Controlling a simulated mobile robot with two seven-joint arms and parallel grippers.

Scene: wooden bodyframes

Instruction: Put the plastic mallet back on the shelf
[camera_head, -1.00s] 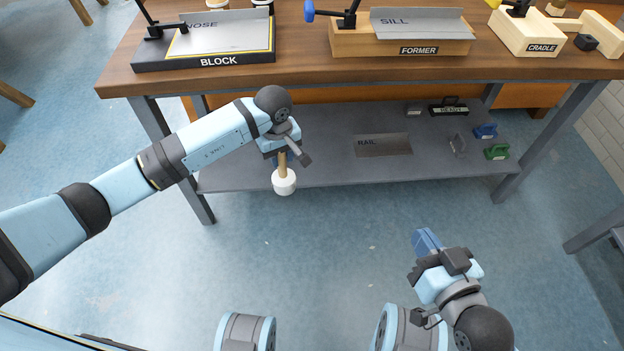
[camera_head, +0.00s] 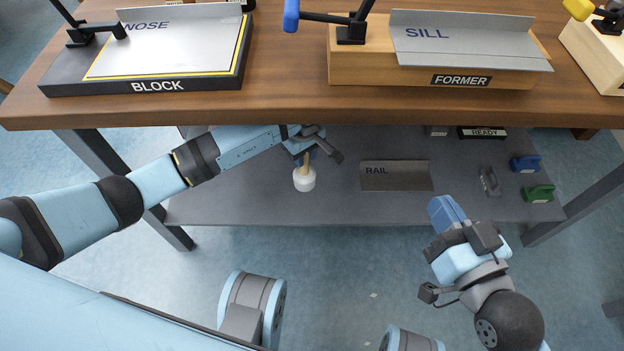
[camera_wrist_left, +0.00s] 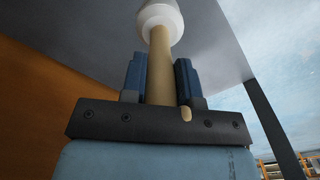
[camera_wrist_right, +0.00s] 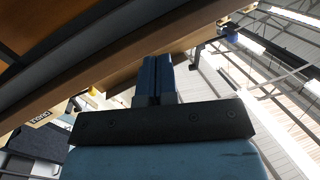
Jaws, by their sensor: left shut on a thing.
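The plastic mallet has a white head (camera_head: 304,179) and a pale wooden handle. My left gripper (camera_head: 305,155) is shut on the handle, and the head hangs from it over the grey lower shelf (camera_head: 335,205), under the bench top. I cannot tell whether the head touches the shelf. In the left wrist view the mallet's handle (camera_wrist_left: 160,65) stands between the blue fingers, with the white head beyond. My right gripper (camera_head: 446,212) is in front of the shelf's right part; in the right wrist view its blue fingers (camera_wrist_right: 157,78) are together with nothing between them.
On the shelf are a RAIL sheet (camera_head: 396,176), a grey clamp-like piece (camera_head: 490,182), a blue block (camera_head: 526,164), a green block (camera_head: 537,193) and a READY item (camera_head: 482,133). The wooden bench top (camera_head: 290,105) overhangs the shelf. The shelf's left front is clear.

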